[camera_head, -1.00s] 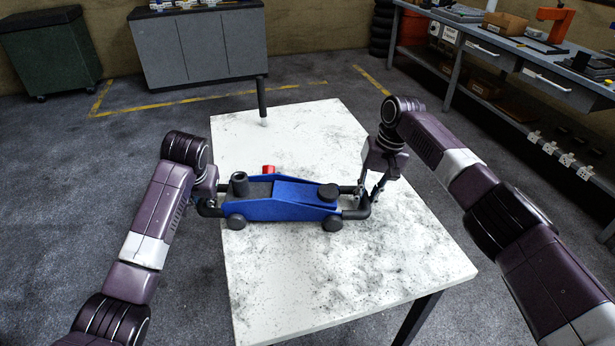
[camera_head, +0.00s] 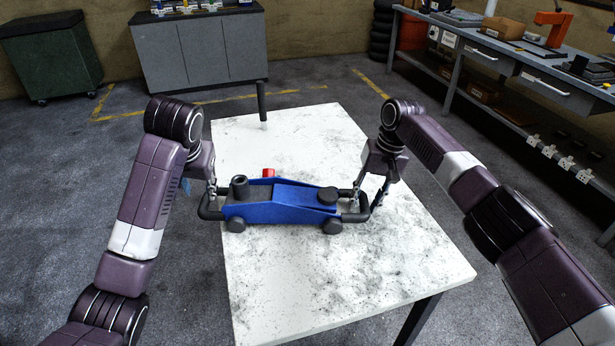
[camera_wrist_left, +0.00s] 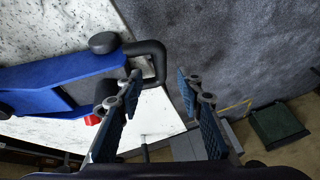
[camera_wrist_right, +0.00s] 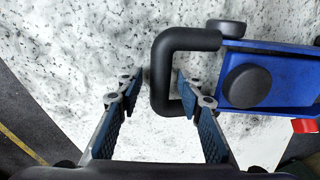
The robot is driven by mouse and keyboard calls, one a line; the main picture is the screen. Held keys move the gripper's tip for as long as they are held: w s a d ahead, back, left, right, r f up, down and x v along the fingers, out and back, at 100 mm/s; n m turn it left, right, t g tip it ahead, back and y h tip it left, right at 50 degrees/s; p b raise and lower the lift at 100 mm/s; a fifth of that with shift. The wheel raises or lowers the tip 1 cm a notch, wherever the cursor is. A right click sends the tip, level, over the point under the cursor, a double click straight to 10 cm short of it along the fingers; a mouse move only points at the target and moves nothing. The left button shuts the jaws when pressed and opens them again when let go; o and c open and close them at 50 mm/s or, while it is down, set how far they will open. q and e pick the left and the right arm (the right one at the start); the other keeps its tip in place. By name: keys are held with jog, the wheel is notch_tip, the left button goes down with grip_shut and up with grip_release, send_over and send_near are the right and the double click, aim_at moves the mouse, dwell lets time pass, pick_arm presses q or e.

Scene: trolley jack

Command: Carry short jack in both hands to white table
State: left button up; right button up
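A blue short jack (camera_head: 270,212) with black wheels, black end handles and a red part rests on the white table (camera_head: 330,275). Its left handle (camera_head: 207,208) reaches past the table's left edge. My left gripper (camera_head: 212,190) is open above that handle; in the left wrist view its fingers (camera_wrist_left: 160,84) are apart, with the handle bar (camera_wrist_left: 158,62) showing between them. My right gripper (camera_head: 368,194) is at the right handle (camera_head: 362,214); in the right wrist view its fingers (camera_wrist_right: 160,86) are apart on either side of the bar (camera_wrist_right: 160,75).
A black upright rod (camera_head: 262,103) stands near the table's far end. A grey cabinet (camera_head: 200,50) and a green bin (camera_head: 50,60) stand behind. A workbench (camera_head: 520,70) runs along the right. The table's front and far parts are mostly clear.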

notch_tip(320, 180, up, 12)
jog(key=d, duration=0.2)
dwell(0.7)
jog(key=shift+s+d+f, duration=0.1)
jog(key=shift+f, duration=0.05)
